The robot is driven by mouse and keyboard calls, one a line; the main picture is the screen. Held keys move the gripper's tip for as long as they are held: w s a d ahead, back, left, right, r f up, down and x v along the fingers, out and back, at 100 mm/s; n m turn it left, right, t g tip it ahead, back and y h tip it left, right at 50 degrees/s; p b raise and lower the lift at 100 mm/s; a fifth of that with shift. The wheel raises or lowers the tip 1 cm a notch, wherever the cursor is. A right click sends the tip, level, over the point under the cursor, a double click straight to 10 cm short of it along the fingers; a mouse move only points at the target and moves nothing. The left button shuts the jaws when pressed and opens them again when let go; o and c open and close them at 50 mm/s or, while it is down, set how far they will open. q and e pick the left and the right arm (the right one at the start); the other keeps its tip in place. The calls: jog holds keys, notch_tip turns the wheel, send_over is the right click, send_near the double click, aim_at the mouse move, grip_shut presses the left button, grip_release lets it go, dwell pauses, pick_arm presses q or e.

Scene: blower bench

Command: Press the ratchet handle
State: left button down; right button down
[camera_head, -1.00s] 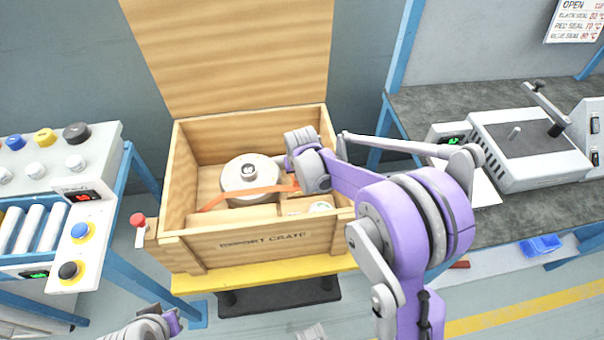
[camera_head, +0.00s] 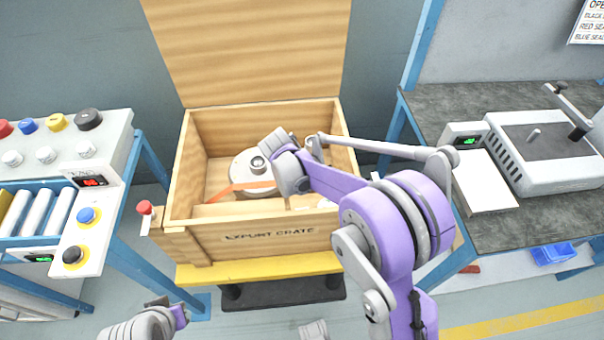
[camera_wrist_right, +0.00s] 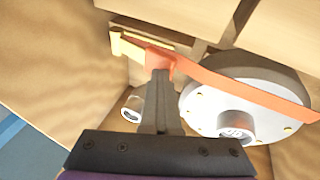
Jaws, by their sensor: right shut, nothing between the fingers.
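An orange strap (camera_wrist_right: 255,92) runs across a round grey blower (camera_wrist_right: 222,100) inside the open wooden crate. In the right wrist view, the strap's left end has a raised orange-red part (camera_wrist_right: 159,58), which looks like the ratchet handle, beside a yellow piece (camera_wrist_right: 128,45). My right gripper (camera_wrist_right: 160,78) is shut and empty, its fingertips at the orange-red part; I cannot tell whether they touch it. In the head view my right wrist hides the ratchet, and the strap (camera_head: 245,187) shows only partly. My left gripper (camera_head: 165,306) is at the bottom left, away from the crate; its jaws are unclear.
The crate (camera_head: 270,240) has tall walls around the blower and a raised lid (camera_head: 250,50). A red knob (camera_head: 144,207) stands by its left side. A button panel (camera_head: 60,150) is at the left. A bench (camera_head: 490,100) with a machine (camera_head: 545,150) is at the right.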

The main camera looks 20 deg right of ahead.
jog(key=shift+r, duration=0.25)
jog(key=r+p, duration=0.2)
jog(key=r, duration=0.1)
jog(key=d+r+p, duration=0.1)
jog(key=r, duration=0.1)
jog(key=shift+s, duration=0.15)
jog(key=d+v, duration=0.1)
jog(key=v, duration=0.7)
jog(key=shift+s+r, duration=0.5)
jog(key=s+a+r+t+y+p, duration=0.1)
jog(key=s+y+p, duration=0.1)
jog(key=s, duration=1)
jog(key=s+a+r+n+t+y+p, duration=0.1)
jog(key=s+r+t+y+p, duration=0.1)
jog(key=s, duration=1)
jog(key=shift+a+r+n+p, duration=0.2)
jog(key=shift+r+n+p, duration=0.1)
jog(key=shift+p, duration=0.5)
